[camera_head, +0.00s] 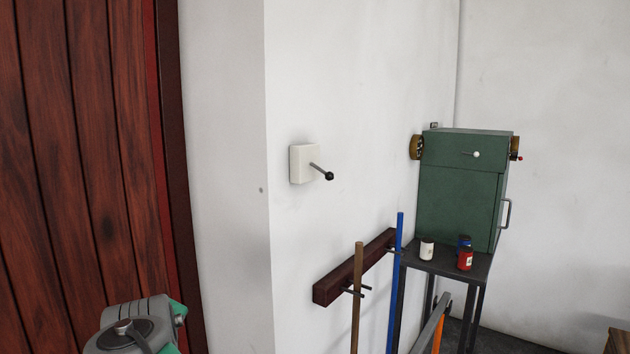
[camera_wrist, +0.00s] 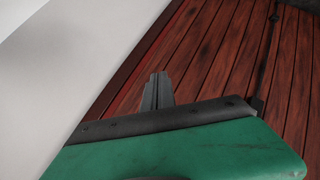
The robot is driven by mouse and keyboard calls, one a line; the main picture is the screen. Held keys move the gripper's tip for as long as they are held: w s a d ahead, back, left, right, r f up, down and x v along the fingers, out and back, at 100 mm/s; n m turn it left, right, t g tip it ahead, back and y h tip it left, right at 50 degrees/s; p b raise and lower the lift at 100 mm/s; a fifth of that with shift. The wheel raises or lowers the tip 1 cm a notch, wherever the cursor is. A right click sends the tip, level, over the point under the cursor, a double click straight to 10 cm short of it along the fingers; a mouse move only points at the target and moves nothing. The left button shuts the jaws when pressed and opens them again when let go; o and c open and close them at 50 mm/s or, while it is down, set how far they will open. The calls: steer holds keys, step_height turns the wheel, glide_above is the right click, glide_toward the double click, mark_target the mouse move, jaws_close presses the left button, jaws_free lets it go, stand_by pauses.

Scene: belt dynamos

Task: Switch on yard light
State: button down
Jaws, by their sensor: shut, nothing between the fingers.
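A white switch box (camera_head: 302,164) is fixed to the white wall in the head view. A metal lever with a black ball knob (camera_head: 328,176) sticks out from it, pointing right and slightly down. No lettering shows on the box, so I cannot tell whether it is the yard light's switch. My gripper (camera_wrist: 158,88) shows in the wrist view, its fingers shut together with nothing between them. It points towards dark red wooden boards, and the switch box is not in that view. In the head view only part of my arm shows at the bottom left, well below and left of the box.
A red plank door (camera_head: 90,150) stands at the left, beside a wall corner. Below the switch, a dark wooden rack (camera_head: 345,275) holds long handles. At right, a green cabinet (camera_head: 458,205) stands on a dark metal table (camera_head: 450,262) with several small jars.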

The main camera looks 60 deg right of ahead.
steer(key=s+d+r+g+h, duration=0.2)
steer(key=s+d+r+h, duration=0.3)
steer(key=s+d+r, duration=0.3)
steer(key=s+d+r+n+g+h, duration=0.1)
steer(key=s+d+r+g+h, duration=0.2)
steer(key=d+r, duration=1.1)
steer(key=s+r+h+p, duration=0.1)
steer(key=s+r+h, duration=0.1)
steer(key=s, duration=0.3)
steer(key=shift+s+d+r+n+h, duration=0.15)
steer(key=shift+s+r+n+h, duration=0.2)
steer(key=shift+r, duration=0.35)
